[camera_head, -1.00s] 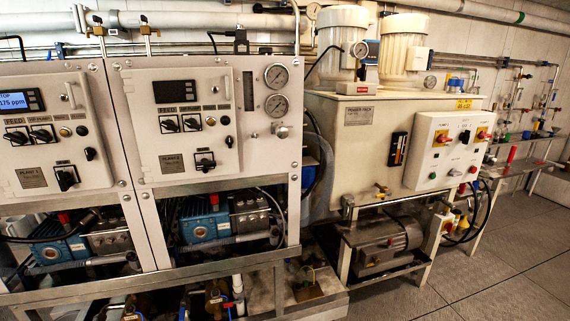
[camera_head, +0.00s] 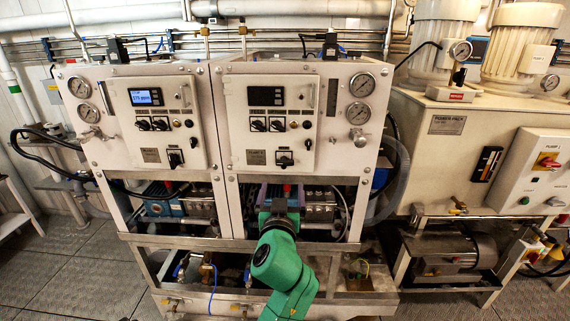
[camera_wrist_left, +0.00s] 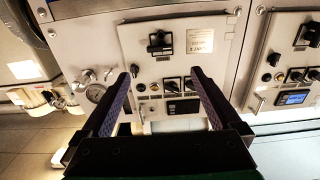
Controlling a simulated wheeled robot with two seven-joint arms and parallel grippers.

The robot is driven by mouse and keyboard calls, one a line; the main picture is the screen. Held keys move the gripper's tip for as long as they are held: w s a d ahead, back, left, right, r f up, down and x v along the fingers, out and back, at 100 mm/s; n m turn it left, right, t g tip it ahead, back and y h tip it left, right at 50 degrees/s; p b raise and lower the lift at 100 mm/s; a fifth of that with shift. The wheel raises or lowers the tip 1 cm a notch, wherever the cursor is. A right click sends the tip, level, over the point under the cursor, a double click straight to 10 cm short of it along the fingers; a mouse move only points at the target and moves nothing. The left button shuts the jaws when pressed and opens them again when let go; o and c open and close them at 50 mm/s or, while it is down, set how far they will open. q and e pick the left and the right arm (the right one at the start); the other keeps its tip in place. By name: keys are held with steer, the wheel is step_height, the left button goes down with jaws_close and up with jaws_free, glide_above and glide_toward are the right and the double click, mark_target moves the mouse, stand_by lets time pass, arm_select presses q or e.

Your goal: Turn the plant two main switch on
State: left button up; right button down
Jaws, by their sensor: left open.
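The plant two main switch (camera_head: 285,160) is a black rotary switch low on the white right-hand control panel (camera_head: 268,101). In the left wrist view, where the panel appears upside down, the switch (camera_wrist_left: 159,43) is near the top middle, beside a small nameplate. The exact angle of its handle is hard to read. My left gripper (camera_wrist_left: 164,70) is open and empty, its two purple fingers spread either side of the panel in that view. In the head view my green left arm rises from below, with the gripper (camera_head: 279,192) below the switch, apart from it. My right gripper is not in view.
The plant one panel (camera_head: 152,124) with a lit display and a similar main switch (camera_head: 175,159) stands at left. Gauges and a knob (camera_head: 359,137) are right of the plant two panel. Pumps sit below. The power pack (camera_head: 465,150) is at right.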

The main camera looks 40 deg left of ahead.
mark_target(285, 164)
arm_select(q)
steer(key=p+x, duration=0.3)
steer(key=x, duration=0.9)
steer(key=shift+w+a, duration=0.15)
steer(key=shift+c, duration=1.2)
steer(key=c, duration=1.1)
steer(key=shift+f, duration=0.1)
